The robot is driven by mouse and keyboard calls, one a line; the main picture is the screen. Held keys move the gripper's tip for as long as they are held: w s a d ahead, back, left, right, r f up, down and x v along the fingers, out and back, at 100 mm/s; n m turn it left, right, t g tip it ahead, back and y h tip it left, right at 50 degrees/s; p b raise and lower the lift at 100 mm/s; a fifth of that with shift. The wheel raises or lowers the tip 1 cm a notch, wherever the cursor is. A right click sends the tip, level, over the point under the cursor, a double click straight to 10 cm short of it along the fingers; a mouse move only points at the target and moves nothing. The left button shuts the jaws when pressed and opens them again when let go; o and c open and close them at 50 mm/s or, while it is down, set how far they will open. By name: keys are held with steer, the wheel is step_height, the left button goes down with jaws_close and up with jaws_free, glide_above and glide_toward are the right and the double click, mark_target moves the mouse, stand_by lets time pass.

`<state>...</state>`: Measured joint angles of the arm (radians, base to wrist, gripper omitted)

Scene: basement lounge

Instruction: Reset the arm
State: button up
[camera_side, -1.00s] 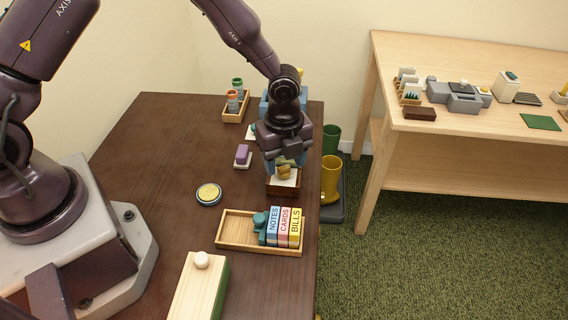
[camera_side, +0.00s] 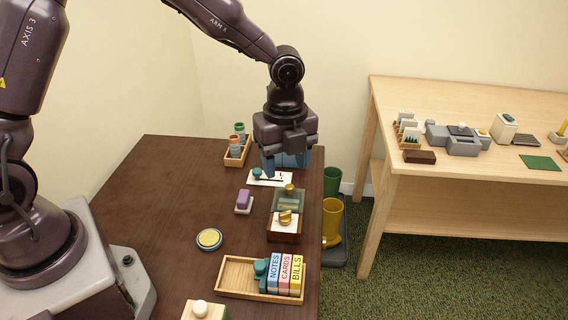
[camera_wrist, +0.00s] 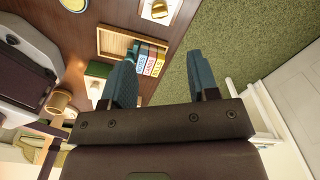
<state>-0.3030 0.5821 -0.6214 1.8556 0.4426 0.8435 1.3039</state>
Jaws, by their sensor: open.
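My gripper (camera_side: 286,165) hangs above the far right part of the brown table. In the wrist view, the teal fingers of my gripper (camera_wrist: 162,78) are spread wide with nothing between them. In the side view a dark wooden box (camera_side: 285,236) with a white top and a gold piece (camera_side: 286,217) on it stands nearer the camera than my gripper, clear of the fingers. The gold piece also shows in the wrist view (camera_wrist: 159,9).
A wooden tray (camera_side: 228,285) holds labelled boxes (camera_side: 286,274). A round yellow-topped dish (camera_side: 209,239), a purple block (camera_side: 243,200), a white card (camera_side: 268,178) and a rack with cans (camera_side: 237,150) stand around. A light wooden table (camera_side: 390,195) is at the right.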

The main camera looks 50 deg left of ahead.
steer(key=s+a+r+n+t, duration=0.2)
steer(key=s+a+r+n, duration=0.1)
steer(key=s+r+n, duration=0.5)
steer(key=s+a+r+n+t, duration=0.3)
steer(key=s+a+r+n, duration=0.1)
steer(key=s+r+n, duration=0.5)
steer(key=s+n, duration=0.2)
steer(key=n, duration=0.2)
steer(key=shift+s+a+r+t, duration=0.2)
steer(key=shift+s+t, duration=0.1)
steer(key=shift+s, duration=0.05)
